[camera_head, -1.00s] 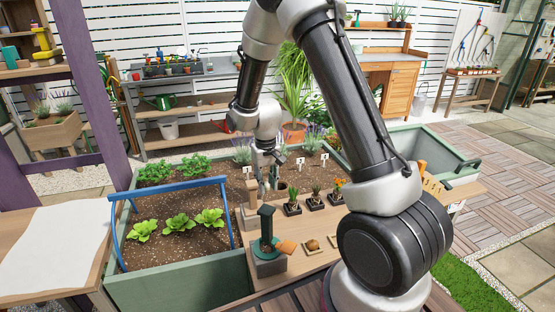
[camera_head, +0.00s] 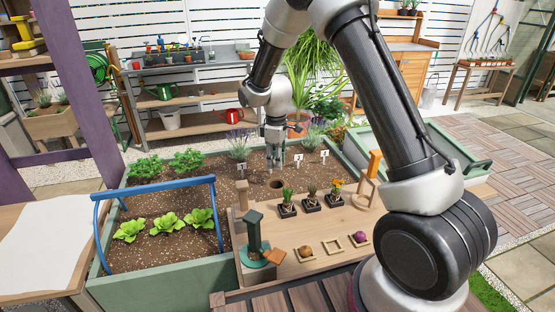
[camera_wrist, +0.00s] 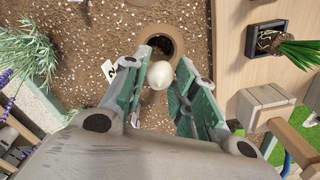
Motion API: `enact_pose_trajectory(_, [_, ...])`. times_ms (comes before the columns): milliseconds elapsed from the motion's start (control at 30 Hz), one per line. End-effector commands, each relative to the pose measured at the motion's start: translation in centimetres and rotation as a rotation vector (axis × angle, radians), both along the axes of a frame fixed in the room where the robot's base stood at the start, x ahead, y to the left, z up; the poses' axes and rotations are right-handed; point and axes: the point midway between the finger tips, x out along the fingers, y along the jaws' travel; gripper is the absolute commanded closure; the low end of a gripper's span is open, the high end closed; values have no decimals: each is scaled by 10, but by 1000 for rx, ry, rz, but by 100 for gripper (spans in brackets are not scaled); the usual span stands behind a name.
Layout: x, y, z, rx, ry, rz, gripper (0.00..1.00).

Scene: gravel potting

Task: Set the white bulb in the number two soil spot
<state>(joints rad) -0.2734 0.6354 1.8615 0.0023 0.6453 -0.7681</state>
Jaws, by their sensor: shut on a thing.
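The white bulb (camera_wrist: 160,75) sits between the green-padded fingers of my gripper (camera_wrist: 162,88) in the wrist view. My gripper is shut on it. In the head view my gripper (camera_head: 275,163) is above the brown soil bed, and the bulb cannot be made out there. A round dark hole (camera_wrist: 160,40) lies just beyond the bulb in the wrist view. A white marker (camera_wrist: 109,70), partly hidden by a finger, stands beside it. In the head view a soil hole (camera_head: 276,183) shows just below the gripper, with the number two marker (camera_head: 298,157) behind it.
Three potted plants (camera_head: 311,201) stand on the wooden ledge. Square frames hold a brown bulb (camera_head: 305,251) and a purple bulb (camera_head: 359,238); the frame between (camera_head: 332,247) is empty. Wooden posts and a green tool (camera_head: 254,228) stand left. A blue handle (camera_head: 155,190) arches over lettuces.

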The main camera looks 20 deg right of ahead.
Motion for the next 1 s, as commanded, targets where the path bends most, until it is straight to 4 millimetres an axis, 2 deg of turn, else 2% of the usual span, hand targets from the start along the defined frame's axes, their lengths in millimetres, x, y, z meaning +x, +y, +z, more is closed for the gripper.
enact_pose_trajectory(600, [0, 0, -64, 0, 1, 8, 79])
enact_pose_trajectory(1000, [0, 0, -74, 0, 0, 7, 79])
